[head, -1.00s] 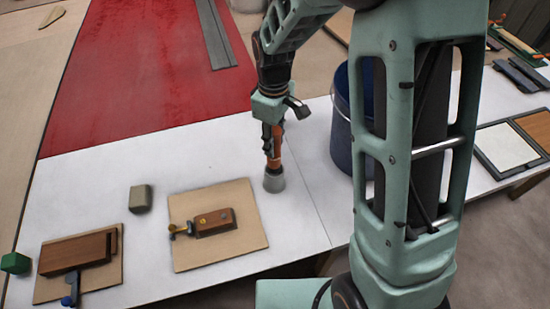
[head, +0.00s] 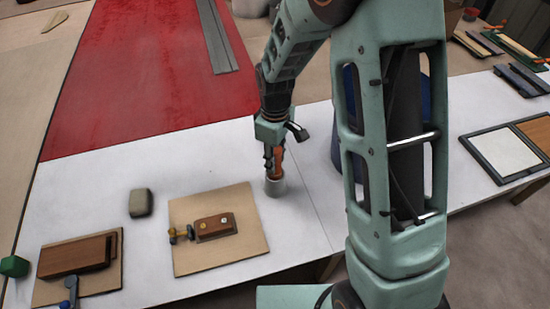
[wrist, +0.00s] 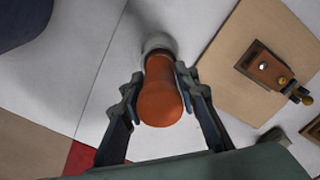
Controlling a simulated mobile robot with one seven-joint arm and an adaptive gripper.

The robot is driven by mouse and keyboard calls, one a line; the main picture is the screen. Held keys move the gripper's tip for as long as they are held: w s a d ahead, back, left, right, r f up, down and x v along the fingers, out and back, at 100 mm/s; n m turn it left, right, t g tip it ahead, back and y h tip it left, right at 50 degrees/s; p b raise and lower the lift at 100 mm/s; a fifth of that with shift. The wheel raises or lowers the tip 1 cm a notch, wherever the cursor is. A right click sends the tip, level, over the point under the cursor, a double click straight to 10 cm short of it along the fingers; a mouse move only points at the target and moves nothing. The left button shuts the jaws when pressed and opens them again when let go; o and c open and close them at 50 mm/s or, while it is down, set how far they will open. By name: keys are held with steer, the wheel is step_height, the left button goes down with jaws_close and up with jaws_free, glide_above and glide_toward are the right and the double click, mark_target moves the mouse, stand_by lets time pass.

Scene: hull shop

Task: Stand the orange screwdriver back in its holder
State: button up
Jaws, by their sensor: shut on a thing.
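The orange screwdriver (head: 278,160) is upright in my gripper (head: 273,156), which is shut on its handle. In the wrist view the handle (wrist: 160,97) lies between the two fingers (wrist: 158,84), its rounded end toward the camera. The holder, a small round grey cup (head: 275,187), stands on the white table directly below the gripper. It also shows in the wrist view (wrist: 157,41), behind the handle. The screwdriver's lower end is at the cup's mouth and out of sight; how deep it sits I cannot tell.
A tan board with a wooden block and brass fitting (head: 255,250) lies close left of the holder. A grey-green block (head: 141,202) and another board (head: 110,281) lie farther left. A blue bucket (head: 426,110) stands right, partly behind my arm.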

steer(key=o, duration=1.1)
steer(key=shift+f, duration=0.1)
steer(key=shift+o, duration=0.2)
steer(key=shift+r+p, duration=0.45)
steer(key=shift+r, duration=0.1)
step_height(320, 180, up, 12)
